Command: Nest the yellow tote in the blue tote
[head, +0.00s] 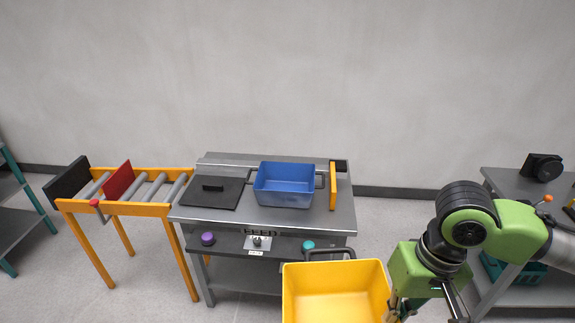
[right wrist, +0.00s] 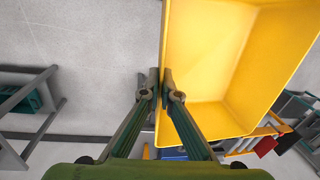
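The blue tote (head: 286,198) sits upright and empty on the grey metal workbench, with a dark handle at each side. The yellow tote (head: 335,285) is in front of the bench, open side up and empty, with a dark handle at its far side; its near part is cut off by the frame. My right gripper (head: 401,308) is at its right side. In the right wrist view, the fingers of my right gripper (right wrist: 158,88) are close together at the edge of the yellow tote (right wrist: 215,100), seemingly shut on it. My left gripper is not in view.
An orange roller conveyor (head: 130,208) stands left; a grey shelf (head: 505,183) stands right.

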